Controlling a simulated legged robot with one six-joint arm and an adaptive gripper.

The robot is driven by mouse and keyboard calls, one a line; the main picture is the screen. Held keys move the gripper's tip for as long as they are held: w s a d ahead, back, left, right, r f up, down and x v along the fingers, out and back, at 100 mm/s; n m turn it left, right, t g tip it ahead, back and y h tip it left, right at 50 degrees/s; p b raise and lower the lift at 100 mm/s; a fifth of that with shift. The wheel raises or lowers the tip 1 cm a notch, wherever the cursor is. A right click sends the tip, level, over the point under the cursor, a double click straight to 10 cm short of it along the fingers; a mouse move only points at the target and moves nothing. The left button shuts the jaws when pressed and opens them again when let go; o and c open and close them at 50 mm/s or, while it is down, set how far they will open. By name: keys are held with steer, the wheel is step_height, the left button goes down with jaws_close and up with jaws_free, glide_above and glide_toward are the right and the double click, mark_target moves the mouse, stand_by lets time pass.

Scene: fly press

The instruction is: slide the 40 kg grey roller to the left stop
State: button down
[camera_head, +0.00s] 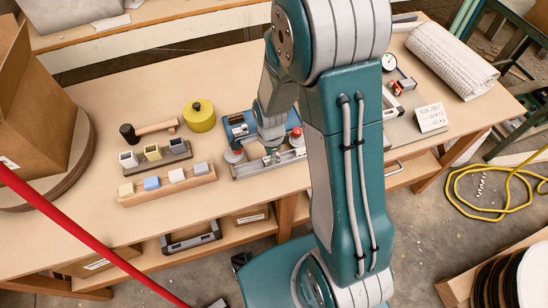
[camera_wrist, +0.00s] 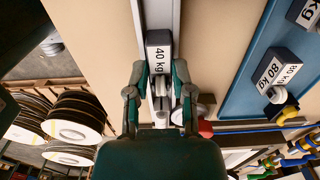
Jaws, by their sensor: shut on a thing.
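The grey roller (camera_wrist: 159,52), a block marked 40 kg, sits on a pale metal rail (camera_wrist: 163,15) in the wrist view. My gripper (camera_wrist: 160,76) has one finger on each side of its near end and is shut on it there. In the head view my gripper (camera_head: 270,144) is over the rail (camera_head: 268,165), and my arm and gripper hide the roller. A red-topped knob (camera_head: 234,152) stands near the rail's left end and another (camera_head: 297,136) near its right. I cannot tell for sure which part is the left stop.
A blue plate (camera_wrist: 262,45) with blocks marked 80 kg lies beside the rail. A wooden rack of blocks (camera_head: 168,185), a yellow pot (camera_head: 199,116) and a mallet (camera_head: 150,130) stand to the left. A dial gauge (camera_head: 389,62) and a card (camera_head: 431,117) are at the right.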

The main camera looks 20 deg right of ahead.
steer(key=shift+s+a, duration=0.1)
steer(key=shift+a, duration=0.8)
steer(key=shift+a, duration=0.15)
steer(key=shift+a, duration=1.05)
steer(key=shift+a, duration=0.15)
steer(key=shift+a, duration=1.05)
steer(key=shift+a, duration=0.1)
steer(key=shift+a, duration=0.85)
steer(key=shift+c, duration=2)
jaws_free()
